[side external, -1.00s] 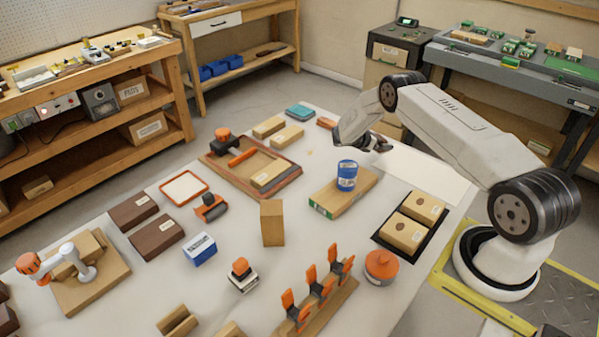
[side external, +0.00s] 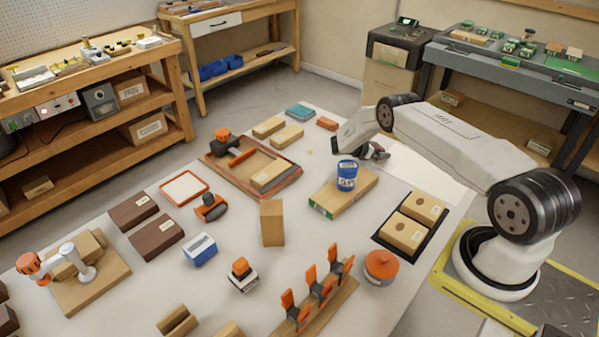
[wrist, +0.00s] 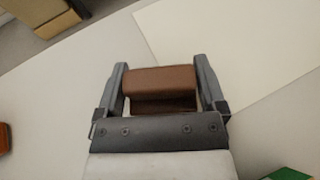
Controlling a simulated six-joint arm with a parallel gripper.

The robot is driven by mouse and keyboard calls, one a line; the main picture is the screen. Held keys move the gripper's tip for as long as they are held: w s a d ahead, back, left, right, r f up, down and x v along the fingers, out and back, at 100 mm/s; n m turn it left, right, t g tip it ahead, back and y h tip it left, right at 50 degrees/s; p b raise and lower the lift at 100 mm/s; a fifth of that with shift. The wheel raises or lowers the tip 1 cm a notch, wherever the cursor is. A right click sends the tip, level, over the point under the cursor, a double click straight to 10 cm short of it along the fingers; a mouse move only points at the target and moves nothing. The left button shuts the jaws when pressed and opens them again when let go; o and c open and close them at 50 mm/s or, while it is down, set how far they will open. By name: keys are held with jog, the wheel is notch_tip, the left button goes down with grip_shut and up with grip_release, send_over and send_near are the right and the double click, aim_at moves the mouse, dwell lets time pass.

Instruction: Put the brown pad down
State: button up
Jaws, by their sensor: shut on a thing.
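The brown pad (wrist: 162,84) is a small brown block, held between the two fingers of my gripper (wrist: 160,82) in the wrist view. My gripper is shut on it, with a finger against each end. In the side external view my gripper (side external: 378,152) is low over the far right part of the bench, just behind the blue can. The pad cannot be made out clearly there. In the wrist view pale bench top and the edge of a white sheet (wrist: 235,45) lie beyond the pad. I cannot tell whether the pad touches the surface.
A blue can (side external: 347,176) stands on a wooden board (side external: 325,205) close to my gripper. A black tray (side external: 381,239) with two boxes lies nearer the camera. A white sheet (side external: 430,178) lies to the right, with bare surface on it. An orange-brown block (side external: 327,124) lies at the back.

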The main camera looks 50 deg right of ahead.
jog(key=shift+f, duration=0.15)
jog(key=o, duration=0.9)
jog(key=shift+r, duration=0.2)
jog(key=v, duration=1.2)
jog(key=shift+w+f, duration=0.1)
